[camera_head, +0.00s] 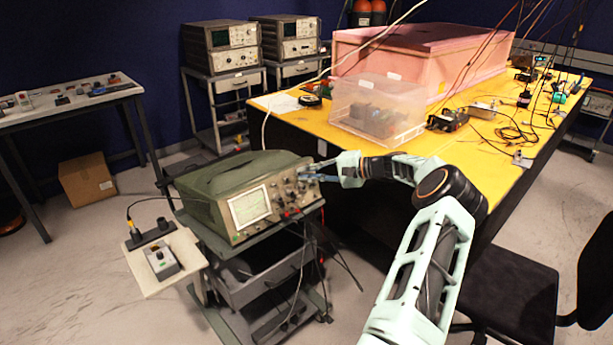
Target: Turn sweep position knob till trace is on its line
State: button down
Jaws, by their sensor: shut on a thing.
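A green oscilloscope (215,185) stands on a wheeled cart left of my arm. Its lit screen (250,206) faces forward, and any trace on it is too small to make out. The control panel (285,196) with several knobs is right of the screen. My gripper (308,175) is at the panel's upper right, with its fingers shut on a small knob there. The fingers cover that knob, so its angle and label cannot be read.
Cables hang from the panel's lower part. A small box (161,261) sits on the cart's left side shelf. The yellow table (470,152) with a clear bin (377,108) is behind my arm. A black chair (515,290) stands right.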

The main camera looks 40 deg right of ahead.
jog(key=shift+f+m+t, duration=0.15)
jog(key=shift+m+t, duration=0.25)
jog(key=shift+m, duration=0.3)
jog(key=c, duration=2)
grip_release()
